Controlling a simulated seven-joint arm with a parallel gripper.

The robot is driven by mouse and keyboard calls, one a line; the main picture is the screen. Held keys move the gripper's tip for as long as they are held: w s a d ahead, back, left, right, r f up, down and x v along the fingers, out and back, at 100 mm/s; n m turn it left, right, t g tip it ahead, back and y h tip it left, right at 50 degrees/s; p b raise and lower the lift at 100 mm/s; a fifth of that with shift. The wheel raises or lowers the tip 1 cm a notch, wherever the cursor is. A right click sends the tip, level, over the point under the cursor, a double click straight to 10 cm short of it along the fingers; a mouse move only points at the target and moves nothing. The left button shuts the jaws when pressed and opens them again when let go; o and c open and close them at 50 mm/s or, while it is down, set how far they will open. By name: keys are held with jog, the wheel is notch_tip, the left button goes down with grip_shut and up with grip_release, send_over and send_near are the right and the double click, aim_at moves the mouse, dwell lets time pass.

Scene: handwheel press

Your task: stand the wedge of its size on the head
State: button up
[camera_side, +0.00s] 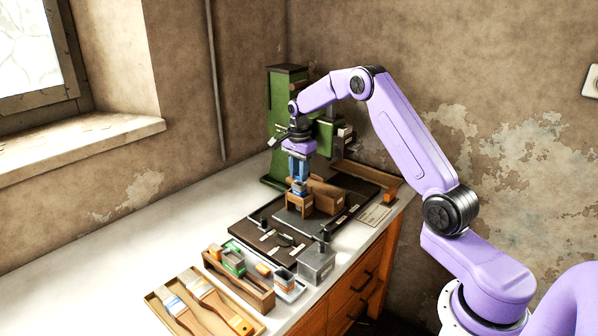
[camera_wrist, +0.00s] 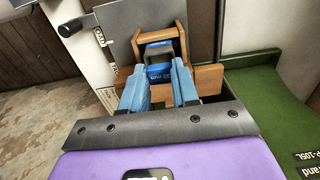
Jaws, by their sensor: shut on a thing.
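My gripper (camera_side: 299,177) points down in front of the green press (camera_side: 285,120). Its blue fingers also show in the wrist view (camera_wrist: 158,90), closed on a blue block (camera_wrist: 158,73) with white lettering and a dark part above it. Its wedge shape cannot be made out. In the side view the block (camera_side: 299,187) is small and sits at the top of a wooden frame (camera_side: 300,204). The frame also shows in the wrist view (camera_wrist: 181,42), around the block's far end. I cannot tell whether block and frame touch. No part can be clearly identified as the head.
A brown open box (camera_side: 328,194) stands right beside the frame. The dark board (camera_side: 245,229) lies below. Nearer are a wooden tray of coloured blocks (camera_side: 255,294), a grey box (camera_side: 316,264) and a brush tray (camera_side: 180,325). The white bench is clear at left.

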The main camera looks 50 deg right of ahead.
jog(key=shift+f, duration=0.15)
jog(key=shift+f, duration=0.35)
jog(key=shift+f, duration=0.2)
dwell(0.5)
jog(key=o, duration=1.1)
jog(key=shift+r, duration=0.1)
notch_tip(320, 180, up, 17)
jog(key=shift+r, duration=0.15)
